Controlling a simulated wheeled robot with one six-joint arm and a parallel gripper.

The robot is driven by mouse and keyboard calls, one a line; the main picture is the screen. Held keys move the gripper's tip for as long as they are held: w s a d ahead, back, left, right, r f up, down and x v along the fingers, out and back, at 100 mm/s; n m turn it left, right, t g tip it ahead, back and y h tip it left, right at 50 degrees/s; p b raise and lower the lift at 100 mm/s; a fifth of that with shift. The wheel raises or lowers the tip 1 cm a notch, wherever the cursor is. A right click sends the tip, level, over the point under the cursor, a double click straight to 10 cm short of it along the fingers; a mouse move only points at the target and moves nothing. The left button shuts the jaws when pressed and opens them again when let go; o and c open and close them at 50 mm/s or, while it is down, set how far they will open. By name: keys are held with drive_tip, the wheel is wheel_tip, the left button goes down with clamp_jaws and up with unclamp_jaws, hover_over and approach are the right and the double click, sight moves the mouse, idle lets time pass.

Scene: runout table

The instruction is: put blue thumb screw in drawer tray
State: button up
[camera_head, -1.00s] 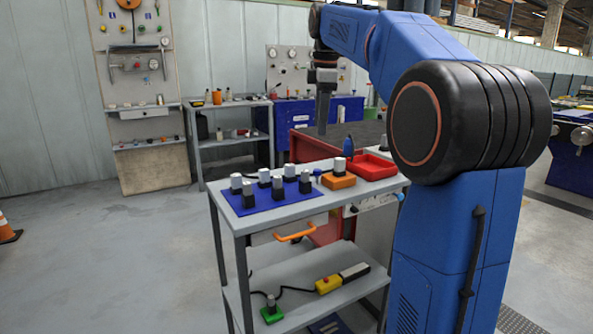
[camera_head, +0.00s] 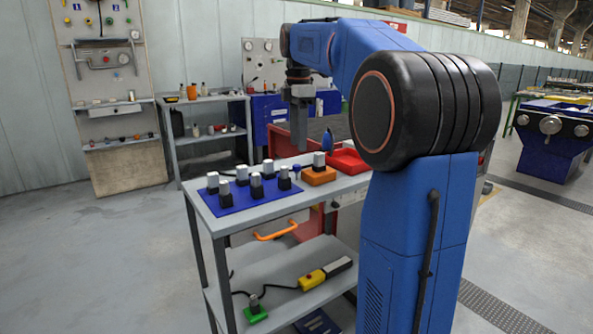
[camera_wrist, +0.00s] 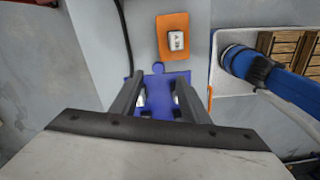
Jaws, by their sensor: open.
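The small blue thumb screw (camera_head: 297,168) stands on the grey bench top between the blue mat and an orange block. It also shows in the wrist view (camera_wrist: 158,68), just beyond my fingertips. My gripper (camera_head: 299,148) points down above the bench near the screw, apart from it. Its two fingers are spread and empty in the wrist view (camera_wrist: 160,86). A shallow red tray (camera_head: 350,164), the only one I see on the bench top, lies right of the orange block, partly hidden by my arm.
The blue mat (camera_head: 225,206) holds several dark-based grey cylinders. The orange block (camera_head: 318,176) carries another. A blue bottle (camera_head: 328,143) stands behind it, close to my gripper. An orange handle (camera_head: 276,232) sticks out from the bench's near side.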

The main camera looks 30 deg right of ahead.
sight(297, 165)
drive_tip(key=shift+w+f, duration=0.15)
drive_tip(key=shift+f, duration=3.35)
drive_tip(key=shift+c, duration=0.7)
clamp_jaws()
